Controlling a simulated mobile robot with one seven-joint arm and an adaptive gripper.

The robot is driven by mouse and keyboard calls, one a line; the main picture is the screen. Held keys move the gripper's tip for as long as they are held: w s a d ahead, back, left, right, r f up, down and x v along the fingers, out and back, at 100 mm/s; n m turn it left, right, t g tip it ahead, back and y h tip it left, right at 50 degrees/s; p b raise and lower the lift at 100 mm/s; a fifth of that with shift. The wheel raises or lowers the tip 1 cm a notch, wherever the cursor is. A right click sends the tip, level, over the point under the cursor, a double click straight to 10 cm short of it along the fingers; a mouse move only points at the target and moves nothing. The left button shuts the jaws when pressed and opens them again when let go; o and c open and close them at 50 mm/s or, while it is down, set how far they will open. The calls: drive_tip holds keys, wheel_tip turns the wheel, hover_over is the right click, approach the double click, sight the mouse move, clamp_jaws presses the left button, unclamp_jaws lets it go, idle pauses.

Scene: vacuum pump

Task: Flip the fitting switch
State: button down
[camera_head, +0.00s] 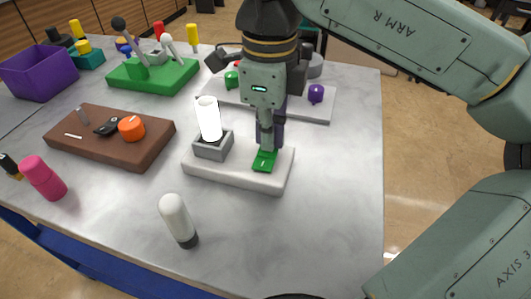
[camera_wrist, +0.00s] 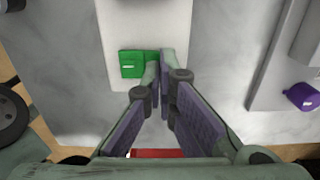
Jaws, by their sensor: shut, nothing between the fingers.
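The fitting is a pale base (camera_head: 235,180) with a grey socket (camera_head: 212,147) holding a bright white bulb (camera_head: 208,118). The green switch (camera_head: 264,160) sits at the right end of this base. It also shows in the wrist view (camera_wrist: 132,65), as a green block with a pale mark. My gripper (camera_head: 268,146) points down over the switch, its fingers shut together and empty. In the wrist view the fingertips (camera_wrist: 160,62) are at the right side of the switch and hide part of it. I cannot tell whether they touch it.
A pale board with a purple knob (camera_head: 316,94) lies behind my gripper.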

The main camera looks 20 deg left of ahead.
drive_tip(key=shift+f, duration=0.3)
drive_tip(key=shift+r+p, duration=2.55)
drive_tip(key=shift+r, duration=1.05)
drive_tip(key=shift+f, duration=0.1)
